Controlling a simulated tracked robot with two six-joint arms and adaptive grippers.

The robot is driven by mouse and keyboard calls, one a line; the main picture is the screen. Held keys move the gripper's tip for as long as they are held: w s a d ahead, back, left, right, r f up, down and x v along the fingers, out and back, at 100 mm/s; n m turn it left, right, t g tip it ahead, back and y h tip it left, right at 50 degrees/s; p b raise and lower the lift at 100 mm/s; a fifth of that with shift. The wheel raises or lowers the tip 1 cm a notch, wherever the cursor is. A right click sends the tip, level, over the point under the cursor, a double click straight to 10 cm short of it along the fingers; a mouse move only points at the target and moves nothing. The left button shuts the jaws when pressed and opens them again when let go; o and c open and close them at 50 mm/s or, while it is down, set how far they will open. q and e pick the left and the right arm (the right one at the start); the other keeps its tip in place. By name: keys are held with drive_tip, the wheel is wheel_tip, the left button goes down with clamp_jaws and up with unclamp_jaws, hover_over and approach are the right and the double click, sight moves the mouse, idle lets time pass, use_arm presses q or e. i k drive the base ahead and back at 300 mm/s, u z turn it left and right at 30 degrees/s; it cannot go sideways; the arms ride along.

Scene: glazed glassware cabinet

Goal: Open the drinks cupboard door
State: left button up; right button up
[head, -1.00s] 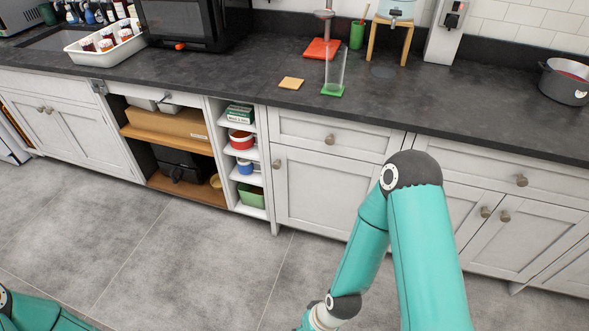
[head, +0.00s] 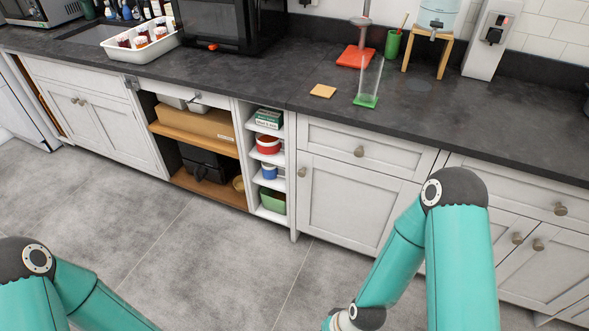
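White cupboard doors line the base units, all shut; none is marked as the drinks cupboard. A single door (head: 345,206) with a round knob (head: 302,172) at its upper left is under a drawer (head: 352,150) in the middle. A pair of doors (head: 88,118) with two knobs is at the far left. Another pair, with knobs (head: 517,238) and (head: 538,244), is at the right, partly behind my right arm. No glazed cabinet shows. Both my arms reach in from the bottom edge, but both grippers are out of frame.
Open shelves (head: 268,184) hold several containers, left of the single door. The grey floor (head: 180,245) is clear.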

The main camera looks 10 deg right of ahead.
sight(356, 208)
drive_tip(key=i, duration=0.9)
drive_tip(key=z, duration=0.05)
